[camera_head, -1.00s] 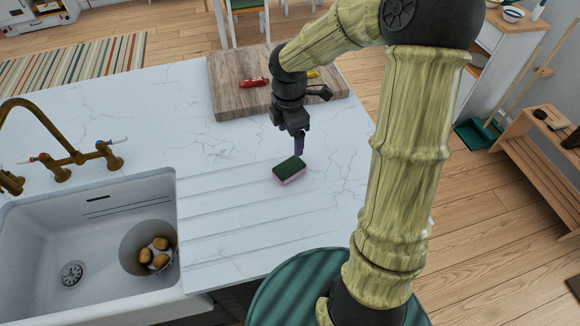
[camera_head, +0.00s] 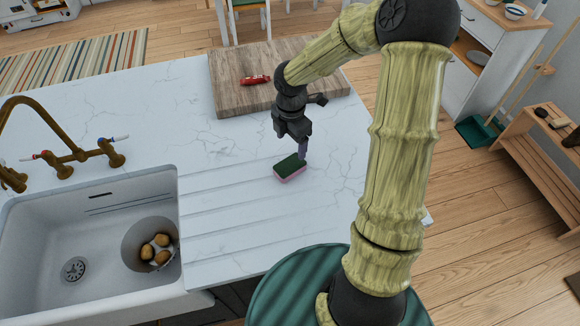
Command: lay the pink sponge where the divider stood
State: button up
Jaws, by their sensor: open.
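The pink sponge (camera_head: 290,173) has a dark green top and a pink side, and lies flat on the white marbled counter (camera_head: 200,130) near the drainage grooves. My gripper (camera_head: 302,152) points down just behind the sponge's right end, its fingertips close to it. Its jaws are open with nothing seen in them. I cannot tell whether a finger touches the sponge. No divider can be made out.
A wooden board (camera_head: 228,92) with a red object (camera_head: 255,80) lies behind my gripper. At left is a white sink (camera_head: 50,225) with a bowl of several brown-yellow items (camera_head: 160,241) and a brass tap (camera_head: 75,158). Counter around the sponge is clear.

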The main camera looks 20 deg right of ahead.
send_over(290, 165)
notch_tip(290, 165, down, 6)
jog(key=shift+d+r, duration=0.1)
dwell(0.3)
notch_tip(290, 165, down, 5)
jog(key=shift+w+f+p, duration=0.1)
jog(key=shift+p, duration=0.4)
jog(key=c, duration=1.1)
notch_tip(290, 165, up, 10)
jog(key=shift+r, duration=0.1)
dwell(0.4)
